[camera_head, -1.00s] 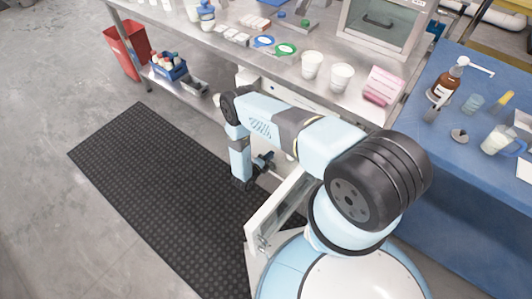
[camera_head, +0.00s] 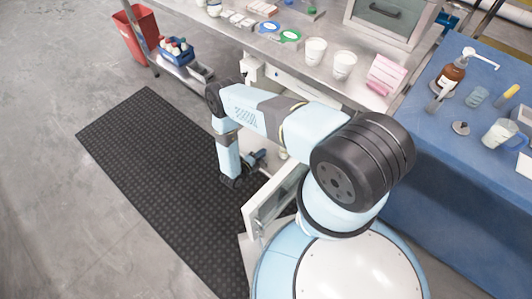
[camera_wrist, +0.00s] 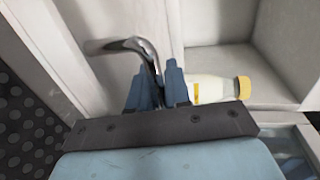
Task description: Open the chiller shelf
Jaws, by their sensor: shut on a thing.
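The chiller is a white cabinet with its front swung open. Its pale door panel (camera_head: 274,201) stands out beside my base in the head view. In the wrist view a white panel (camera_wrist: 105,25) carries a curved metal handle (camera_wrist: 128,45). My gripper (camera_wrist: 158,88) is shut on this handle, which passes between the two dark blue fingers. My gripper also shows low in the head view (camera_head: 254,160), beside the door. A pale compartment (camera_wrist: 285,50) is open at right in the wrist view. A bottle with a yellow cap (camera_wrist: 215,88) lies there, partly hidden by a finger.
A steel bench (camera_head: 305,75) with cups and a pink box stands behind the arm. A blue table (camera_head: 440,150) with bottles is at right. A blue crate (camera_head: 176,50) sits on the low shelf. The black mat (camera_head: 150,160) on the left is clear floor.

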